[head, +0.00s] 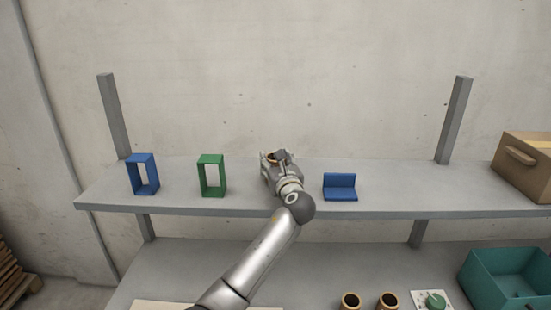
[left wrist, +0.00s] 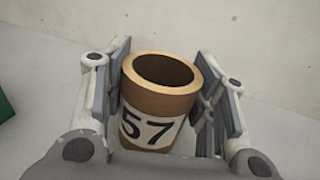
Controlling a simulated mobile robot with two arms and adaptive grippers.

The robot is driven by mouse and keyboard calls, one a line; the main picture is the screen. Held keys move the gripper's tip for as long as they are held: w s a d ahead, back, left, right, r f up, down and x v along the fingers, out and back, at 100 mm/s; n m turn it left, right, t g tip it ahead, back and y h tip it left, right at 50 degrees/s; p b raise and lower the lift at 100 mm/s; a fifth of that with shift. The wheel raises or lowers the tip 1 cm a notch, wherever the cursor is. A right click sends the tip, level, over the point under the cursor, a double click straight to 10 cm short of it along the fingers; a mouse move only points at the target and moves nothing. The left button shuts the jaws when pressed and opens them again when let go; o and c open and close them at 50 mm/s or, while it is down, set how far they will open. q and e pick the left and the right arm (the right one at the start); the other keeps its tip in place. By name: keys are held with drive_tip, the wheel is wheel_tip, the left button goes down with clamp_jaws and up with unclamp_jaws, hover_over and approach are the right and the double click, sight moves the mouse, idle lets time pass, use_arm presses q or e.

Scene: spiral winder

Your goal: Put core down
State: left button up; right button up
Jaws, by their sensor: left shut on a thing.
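The core (left wrist: 158,98) is a brown, hollow cardboard tube with a white label reading 57. It stands upright between the fingers of my left gripper (left wrist: 163,100) in the left wrist view, and the gripper is shut on it. In the head view my left gripper (head: 274,160) is over the upper grey shelf (head: 245,203), between a green frame and a blue bracket. Only the core's rim shows there. Whether its base touches the shelf is hidden. My right gripper is not in view.
A blue frame (head: 142,174) and a green frame (head: 212,175) stand left of my gripper. A blue bracket (head: 340,187) lies right of it, with free shelf beyond. A cardboard box (head: 527,165) is far right. Below are two tubes (head: 350,302) and a teal bin (head: 510,279).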

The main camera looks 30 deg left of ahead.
use_arm(q)
drive_tip(key=shift+f, duration=0.2)
drive_tip(key=shift+f, duration=0.15)
drive_tip(key=o, duration=1)
drive_tip(key=shift+o, duration=0.2)
drive_tip(key=shift+s+d, duration=0.15)
drive_tip(key=b+v, duration=0.3)
drive_tip(key=v, duration=0.8)
drive_tip(key=shift+s+d, duration=0.15)
drive_tip(key=shift+s, duration=0.15)
